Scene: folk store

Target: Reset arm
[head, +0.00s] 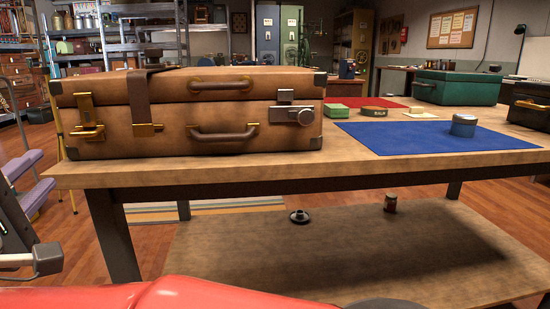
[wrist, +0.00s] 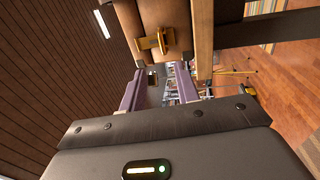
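Nothing is seen held. Grey parts at the lower left edge of the head view seem to be my arm's end, cut off by the frame. The brown suitcase (head: 190,112) lies closed on the wooden table (head: 300,166), to the right of those parts. Its gold latch (wrist: 155,42) also shows in the turned wrist view.
A lower shelf (head: 250,260) holds two small items.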

